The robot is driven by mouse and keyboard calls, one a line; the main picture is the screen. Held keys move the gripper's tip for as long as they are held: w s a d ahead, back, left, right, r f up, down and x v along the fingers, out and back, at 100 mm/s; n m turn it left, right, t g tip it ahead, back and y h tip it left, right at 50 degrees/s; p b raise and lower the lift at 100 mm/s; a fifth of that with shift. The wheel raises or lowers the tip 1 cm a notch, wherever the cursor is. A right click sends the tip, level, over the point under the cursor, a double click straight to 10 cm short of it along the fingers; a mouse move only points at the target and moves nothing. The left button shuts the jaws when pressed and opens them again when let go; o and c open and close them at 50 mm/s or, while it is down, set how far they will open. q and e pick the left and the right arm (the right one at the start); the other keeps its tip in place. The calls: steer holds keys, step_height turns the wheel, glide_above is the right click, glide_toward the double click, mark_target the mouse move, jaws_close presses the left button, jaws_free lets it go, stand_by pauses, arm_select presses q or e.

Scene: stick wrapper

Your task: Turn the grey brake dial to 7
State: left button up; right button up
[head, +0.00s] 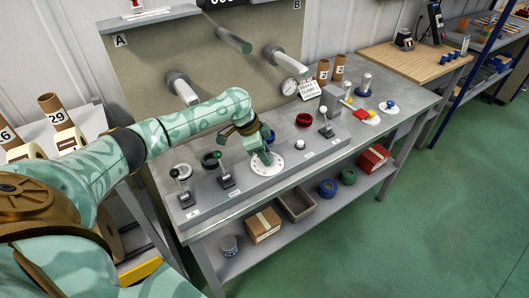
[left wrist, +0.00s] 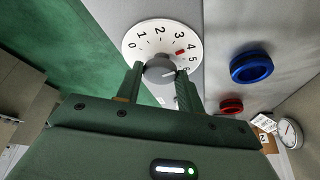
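The grey brake dial (left wrist: 158,70) is a round knob on a white disc numbered from 0 up, with a red mark near 4. Its white line points toward the 5 and 6 side; the 7 is hidden behind the gripper. The white disc also shows on the console in the head view (head: 268,168). My left gripper (left wrist: 160,73) has one finger on each side of the knob, apparently closed against it. In the head view my left gripper (head: 262,152) reaches down over the disc and hides the knob. My right gripper is in neither view.
A red ring (left wrist: 231,106) and a blue ring (left wrist: 250,67) lie on the bench nearby. A shelf below holds a cardboard box (head: 263,226).

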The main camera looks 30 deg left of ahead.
arm_select(q)
steer(key=shift+m, duration=0.3)
steer(key=m, duration=0.1)
steer(key=m+g, duration=0.1)
steer(key=shift+w+m+h, duration=0.2)
steer(key=shift+m+h, duration=0.2)
steer(key=m, duration=0.2)
steer(key=m+g+b, duration=0.1)
steer(key=shift+w+m+g, duration=0.15)
steer(key=shift+m+g, duration=0.15)
steer(key=shift+m, duration=0.1)
steer(key=m+g+b, duration=0.1)
steer(key=m, duration=0.1)
steer(key=m+g+b, duration=0.1)
steer(key=m, duration=0.2)
steer(key=shift+w, duration=0.2)
steer(key=m+b, duration=0.1)
steer(key=m, duration=0.1)
steer(key=m+g+y+b, duration=0.1)
steer(key=m, duration=0.2)
steer(key=shift+w+d+g, duration=0.1)
steer(key=shift+g, duration=0.2)
steer(key=shift+m+y, duration=0.3)
steer(key=shift+m, duration=0.1)
steer(key=o, duration=1)
